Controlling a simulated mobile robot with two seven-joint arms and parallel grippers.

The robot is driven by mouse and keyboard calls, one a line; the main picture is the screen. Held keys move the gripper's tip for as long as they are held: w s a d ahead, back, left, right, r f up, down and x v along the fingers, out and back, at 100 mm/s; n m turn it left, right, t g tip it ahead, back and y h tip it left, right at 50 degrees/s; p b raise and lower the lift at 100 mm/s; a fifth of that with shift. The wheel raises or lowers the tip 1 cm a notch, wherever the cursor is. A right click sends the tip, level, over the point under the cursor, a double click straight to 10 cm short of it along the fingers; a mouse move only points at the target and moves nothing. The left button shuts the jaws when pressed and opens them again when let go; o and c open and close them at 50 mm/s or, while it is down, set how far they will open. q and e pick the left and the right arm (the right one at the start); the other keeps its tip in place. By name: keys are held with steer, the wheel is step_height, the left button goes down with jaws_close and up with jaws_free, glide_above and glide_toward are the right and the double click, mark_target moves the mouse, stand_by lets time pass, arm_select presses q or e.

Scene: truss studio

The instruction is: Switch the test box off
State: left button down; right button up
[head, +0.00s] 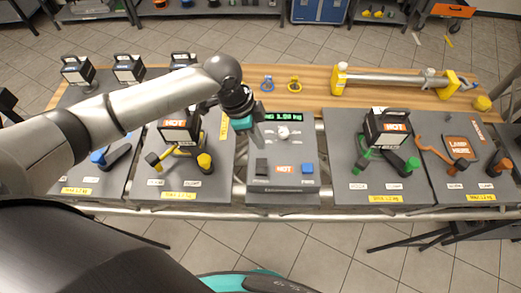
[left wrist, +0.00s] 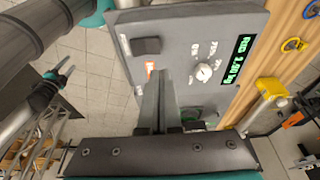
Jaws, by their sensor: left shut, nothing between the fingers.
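The test box (head: 283,186) is a grey panel in the middle of the bench. It has a lit green display (head: 284,118), a white knob (head: 284,132), a black rocker switch (head: 262,166), an orange HOT label and a blue button (head: 308,168). In the left wrist view the black switch (left wrist: 147,46), white knob (left wrist: 204,72) and lit display (left wrist: 238,58) show. My left gripper (head: 259,142) is shut and empty above the box's left part, between knob and switch. Its fingers (left wrist: 163,80) hide part of the panel, including the blue button. My right gripper is out of view.
Grey boards with black blocks, coloured handles and yellow labels flank the box, such as a HOT block (head: 386,128) on the right and another (head: 180,130) on the left. Behind are blue and yellow rings (head: 294,84) and a yellow-ended tube (head: 385,78).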

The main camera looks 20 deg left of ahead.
mark_target(264, 163)
arm_select(q)
steer(key=x, duration=0.4)
steer(key=a+x, duration=0.1)
steer(key=x, duration=0.1)
steer(key=shift+s+f, duration=0.15)
steer(key=shift+a+f+g+b, duration=0.15)
steer(key=shift+f+g+b, duration=0.15)
steer(key=shift+b, duration=0.1)
steer(key=shift+r, duration=0.1)
steer(key=shift+s+r+p, duration=0.25)
steer(key=shift+s+p, duration=0.05)
steer(key=shift+p, duration=0.55)
steer(key=shift+s+d+p, duration=0.2)
steer(key=shift+s+p, duration=0.1)
steer(key=shift+p, duration=0.05)
steer(key=shift+r, duration=0.15)
